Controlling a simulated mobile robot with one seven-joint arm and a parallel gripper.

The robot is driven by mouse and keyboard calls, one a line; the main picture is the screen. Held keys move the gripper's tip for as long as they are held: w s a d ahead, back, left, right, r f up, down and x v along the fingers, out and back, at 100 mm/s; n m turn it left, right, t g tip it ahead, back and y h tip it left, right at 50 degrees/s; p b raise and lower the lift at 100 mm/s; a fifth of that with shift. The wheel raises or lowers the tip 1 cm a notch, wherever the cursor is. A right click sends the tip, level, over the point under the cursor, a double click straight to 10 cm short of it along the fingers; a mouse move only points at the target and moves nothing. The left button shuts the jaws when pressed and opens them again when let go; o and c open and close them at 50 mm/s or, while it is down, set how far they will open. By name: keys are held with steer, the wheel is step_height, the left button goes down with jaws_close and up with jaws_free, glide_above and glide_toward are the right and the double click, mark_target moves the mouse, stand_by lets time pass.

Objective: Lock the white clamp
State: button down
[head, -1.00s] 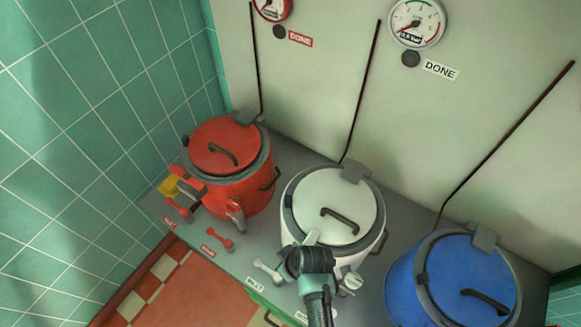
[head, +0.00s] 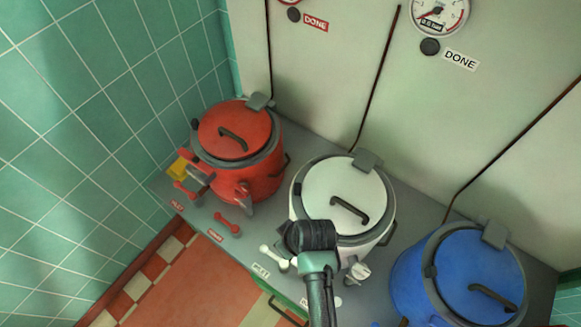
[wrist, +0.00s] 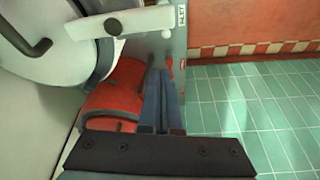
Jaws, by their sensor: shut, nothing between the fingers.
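The white kettle (head: 330,187) stands between the red and blue kettles, with its lid on. The white clamp (wrist: 150,20) shows in the wrist view as a pale bar with a dark round pivot, by the kettle's grey rim. In the head view my arm hides the clamp. My gripper (wrist: 162,75) is shut and empty. In the wrist view its fingers point past the clamp, apart from it in the picture, toward the red kettle (wrist: 115,95). Whether the fingers touch anything is unclear. In the head view my wrist covers the white kettle's front left edge and the fingertips are hidden.
The red kettle also shows in the head view (head: 262,165). The blue kettle (head: 455,275) stands at right. A white inlet handle (head: 272,256) and a red handle (head: 228,222) lie along the grey counter's front (head: 205,205). Open tiled floor (wrist: 250,115) lies in front.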

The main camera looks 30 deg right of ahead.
steer(key=v, duration=0.5)
steer(key=shift+s+d, duration=0.1)
steer(key=shift+d, duration=0.05)
stand_by(0.4)
steer(key=w+r+t+h+b, duration=0.25)
steer(key=w+r+t, duration=0.55)
steer(key=w+r, duration=0.95)
steer(key=w+a+r+m+t+b, duration=0.1)
steer(key=a+r+t, duration=0.15)
steer(key=r, duration=0.75)
steer(key=a+r+m+t+b, duration=0.1)
steer(key=a+r+t, duration=0.15)
steer(key=r, duration=0.75)
steer(key=s+a+r+t, duration=0.2)
steer(key=s+r+t, duration=0.1)
steer(key=r, duration=0.5)
steer(key=s+a+r+t+y+b, duration=0.1)
steer(key=s+r+t, duration=0.3)
steer(key=r, duration=0.5)
steer(key=s+a+r+t+b, duration=0.1)
steer(key=s+a+r+t, duration=0.2)
steer(key=s+r, duration=0.3)
step_height(320, 180, up, 3)
steer(key=shift+s+a+r+m+t, duration=0.15)
steer(key=shift+s+a+m+t, duration=0.15)
steer(key=shift+m+t, duration=0.1)
